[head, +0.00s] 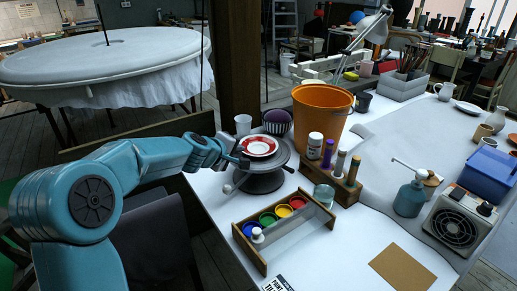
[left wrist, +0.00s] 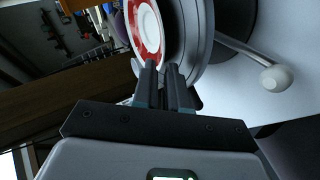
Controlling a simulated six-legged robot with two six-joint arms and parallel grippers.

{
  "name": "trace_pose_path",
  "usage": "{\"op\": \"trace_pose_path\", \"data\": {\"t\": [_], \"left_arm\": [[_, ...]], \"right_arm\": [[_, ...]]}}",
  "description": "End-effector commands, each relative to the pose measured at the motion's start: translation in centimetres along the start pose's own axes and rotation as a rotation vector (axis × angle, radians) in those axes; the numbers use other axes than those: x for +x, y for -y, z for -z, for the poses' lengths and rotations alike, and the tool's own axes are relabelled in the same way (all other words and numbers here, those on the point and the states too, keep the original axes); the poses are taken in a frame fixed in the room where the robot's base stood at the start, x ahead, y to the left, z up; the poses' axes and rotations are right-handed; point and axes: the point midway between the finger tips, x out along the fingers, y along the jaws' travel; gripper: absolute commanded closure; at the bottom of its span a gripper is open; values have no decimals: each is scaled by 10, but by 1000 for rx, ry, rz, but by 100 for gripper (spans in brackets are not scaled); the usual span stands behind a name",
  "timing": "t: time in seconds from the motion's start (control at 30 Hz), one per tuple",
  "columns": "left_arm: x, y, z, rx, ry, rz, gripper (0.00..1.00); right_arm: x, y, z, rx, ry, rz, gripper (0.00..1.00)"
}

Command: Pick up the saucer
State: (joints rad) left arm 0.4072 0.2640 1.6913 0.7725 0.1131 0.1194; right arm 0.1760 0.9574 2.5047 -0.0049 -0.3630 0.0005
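The saucer (head: 259,146), white with a red band, is at the grey turntable (head: 283,164) on the table. I cannot tell whether it rests on the disc or is just above it. My left gripper (head: 240,162) is at the saucer's near-left edge. In the left wrist view the saucer (left wrist: 149,28) reaches down to the fingertips (left wrist: 166,70). The two fingers are close together with a thin gap, and the rim appears pinched between them. The turntable (left wrist: 204,30) lies just to the right of the saucer there. My right gripper is not in view.
A white cup (head: 243,124) and a dark striped round pot (head: 277,121) stand behind the turntable. An orange bucket (head: 320,115) and a bottle rack (head: 331,186) stand to its right. A paint box (head: 285,232) is in front. The white tabletop between is partly clear.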

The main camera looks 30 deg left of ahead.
Motion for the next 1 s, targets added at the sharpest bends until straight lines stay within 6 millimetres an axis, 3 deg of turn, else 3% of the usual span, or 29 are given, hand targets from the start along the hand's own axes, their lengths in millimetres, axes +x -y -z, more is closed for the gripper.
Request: {"op": "trace_pose_path", "data": {"t": [0.1,0.23,0.43,0.5,0.83,1.0], "left_arm": [[21,0,0,0,1,1,87],[32,0,0,0,1,1,87],[33,1,-1,0,3,3,87],[33,1,-1,0,3,3,100],[32,1,-1,0,3,3,100],[27,-8,2,0,2,2,100]], "right_arm": [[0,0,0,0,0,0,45],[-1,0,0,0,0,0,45],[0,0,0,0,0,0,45],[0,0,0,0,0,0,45],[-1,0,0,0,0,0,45],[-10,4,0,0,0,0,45]]}}
